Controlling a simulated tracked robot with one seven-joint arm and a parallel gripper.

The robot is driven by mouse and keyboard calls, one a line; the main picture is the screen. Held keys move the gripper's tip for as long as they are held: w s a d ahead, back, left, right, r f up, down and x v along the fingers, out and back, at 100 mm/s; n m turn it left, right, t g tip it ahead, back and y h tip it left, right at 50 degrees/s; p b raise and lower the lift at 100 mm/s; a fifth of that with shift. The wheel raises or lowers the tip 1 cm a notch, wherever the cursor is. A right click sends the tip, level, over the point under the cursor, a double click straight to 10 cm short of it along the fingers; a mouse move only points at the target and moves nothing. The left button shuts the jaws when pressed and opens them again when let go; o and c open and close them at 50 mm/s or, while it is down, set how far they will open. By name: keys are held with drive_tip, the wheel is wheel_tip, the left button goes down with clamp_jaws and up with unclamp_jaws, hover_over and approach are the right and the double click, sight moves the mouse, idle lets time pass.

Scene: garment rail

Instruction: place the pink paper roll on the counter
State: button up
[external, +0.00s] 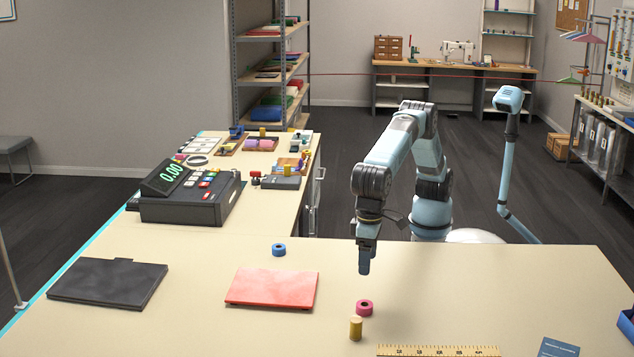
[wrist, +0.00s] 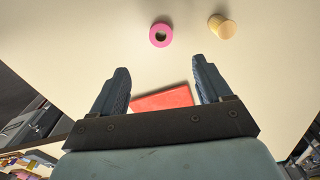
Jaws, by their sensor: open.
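The pink paper roll (external: 364,307) lies flat on the beige counter (external: 200,320), close behind a yellow-tan cylinder (external: 356,328). The roll also shows in the wrist view (wrist: 161,35), its dark centre hole facing up, beyond my fingertips. My gripper (external: 365,262) is above the counter, behind the roll and apart from it. In the wrist view its two dark blue fingers (wrist: 160,82) are spread wide with nothing between them at their height.
A red flat folder (external: 272,288) lies left of the roll, with a blue roll (external: 279,250) behind it. A black folder (external: 108,283) and a cash register (external: 188,197) are farther left. A yellow ruler (external: 438,351) and a blue booklet (external: 558,348) lie at the front.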

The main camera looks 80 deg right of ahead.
hover_over(364, 304)
drive_tip(key=f, duration=0.8)
drive_tip(key=shift+s, duration=0.25)
drive_tip(key=shift+w+f, duration=0.2)
drive_tip(key=shift+f, duration=2.85)
drive_tip(key=c, duration=1.2)
drive_tip(key=shift+r, duration=0.15)
